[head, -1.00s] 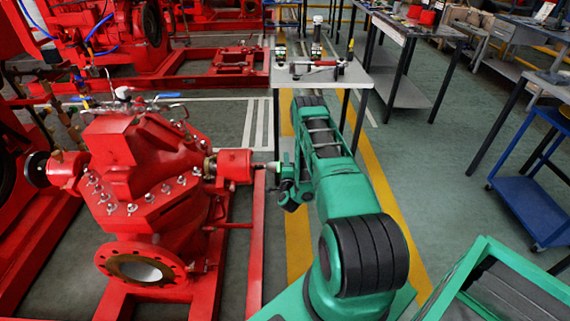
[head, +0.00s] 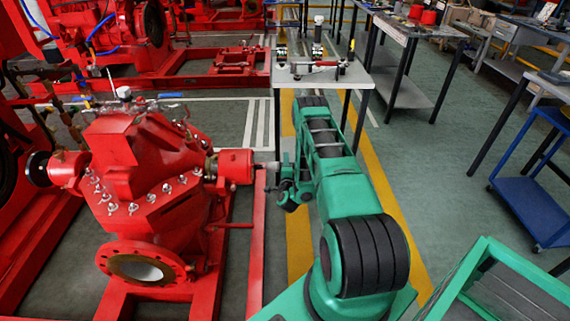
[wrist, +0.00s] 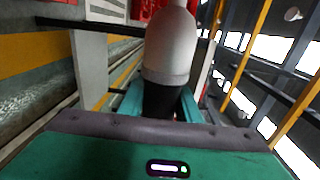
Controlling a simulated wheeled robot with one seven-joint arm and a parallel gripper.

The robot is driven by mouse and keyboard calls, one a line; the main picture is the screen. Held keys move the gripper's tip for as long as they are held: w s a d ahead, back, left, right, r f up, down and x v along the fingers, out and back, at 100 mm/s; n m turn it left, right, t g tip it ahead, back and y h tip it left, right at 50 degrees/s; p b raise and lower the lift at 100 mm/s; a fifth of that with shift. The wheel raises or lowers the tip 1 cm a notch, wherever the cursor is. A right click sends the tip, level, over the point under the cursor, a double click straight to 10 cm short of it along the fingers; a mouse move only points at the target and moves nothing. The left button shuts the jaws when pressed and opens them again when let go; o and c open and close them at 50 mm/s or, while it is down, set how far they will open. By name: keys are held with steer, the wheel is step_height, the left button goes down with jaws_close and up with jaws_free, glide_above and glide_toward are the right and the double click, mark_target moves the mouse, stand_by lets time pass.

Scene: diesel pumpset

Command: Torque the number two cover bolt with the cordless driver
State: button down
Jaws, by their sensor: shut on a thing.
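The red pump (head: 140,150) stands at the left in the head view. Several silver cover bolts (head: 150,198) line its flange; no numbers are readable, so I cannot tell which is number two. My gripper (head: 284,175) is to the right of the pump, near its red shaft-end housing (head: 236,165), apart from the cover bolts. In the wrist view my gripper is shut on a pale grey, rounded tool body with a black lower part (wrist: 168,50), apparently the cordless driver. Its far end is cut off by the frame. In the head view the held tool is mostly hidden.
A grey table (head: 350,78) behind my arm bears a red-and-silver tool (head: 318,66) and small fittings. A blue trolley (head: 530,205) stands at the right. More red pumpsets fill the back left. Green floor is open between my arm and the trolley.

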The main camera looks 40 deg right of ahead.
stand_by(0.7)
steer(key=shift+s+d, duration=0.75)
steer(key=shift+d, duration=0.25)
steer(key=shift+s+d, duration=0.75)
steer(key=shift+d, duration=0.2)
